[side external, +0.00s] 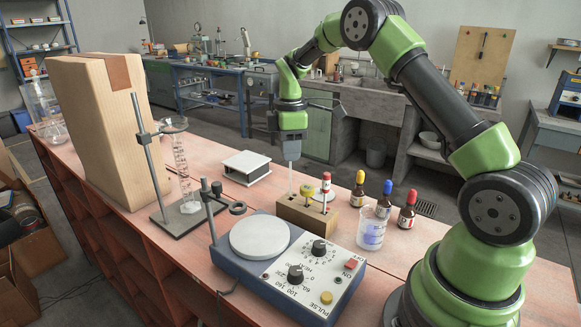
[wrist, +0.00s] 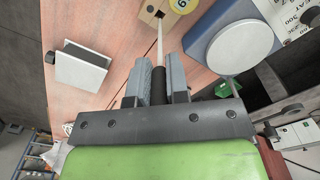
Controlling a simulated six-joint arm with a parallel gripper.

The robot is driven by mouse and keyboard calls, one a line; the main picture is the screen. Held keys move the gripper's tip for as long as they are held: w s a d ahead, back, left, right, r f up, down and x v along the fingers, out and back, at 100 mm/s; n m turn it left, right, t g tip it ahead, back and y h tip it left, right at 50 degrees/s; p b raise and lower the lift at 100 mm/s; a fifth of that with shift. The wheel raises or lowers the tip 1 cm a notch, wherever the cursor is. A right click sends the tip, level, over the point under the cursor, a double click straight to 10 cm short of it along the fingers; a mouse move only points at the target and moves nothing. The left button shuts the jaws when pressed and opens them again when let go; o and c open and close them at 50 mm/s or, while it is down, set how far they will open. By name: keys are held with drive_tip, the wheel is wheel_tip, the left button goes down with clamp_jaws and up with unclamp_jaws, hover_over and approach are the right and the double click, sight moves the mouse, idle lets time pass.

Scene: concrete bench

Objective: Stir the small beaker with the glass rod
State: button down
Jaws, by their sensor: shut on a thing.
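My gripper (side external: 291,138) points down above the left end of a wooden block. Its jaws, also in the wrist view (wrist: 160,85), are shut on the dark handle of the glass rod (wrist: 159,42). The rod (side external: 291,176) hangs upright and thin below the jaws. Its lower end is at the block, by a dark hole; I cannot tell whether it is in the hole or just above. The small beaker (side external: 372,232), clear with blue markings, stands on the bench to the right of the block. It does not show in the wrist view.
The wooden block (side external: 296,212) holds red- and yellow-topped pieces. Dropper bottles (side external: 384,200) stand close behind the beaker. A hotplate (side external: 260,238) sits in front, with a clamp stand (side external: 150,165) and cylinder to its left.

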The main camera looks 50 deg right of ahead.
drive_tip(key=shift+r, duration=4.9)
hover_over(372, 228)
drive_tip(key=d, duration=0.3)
wheel_tip(372, 228, down, 4)
wheel_tip(372, 228, down, 11)
drive_tip(key=shift+w, duration=0.4)
drive_tip(key=shift+w+a, duration=0.1)
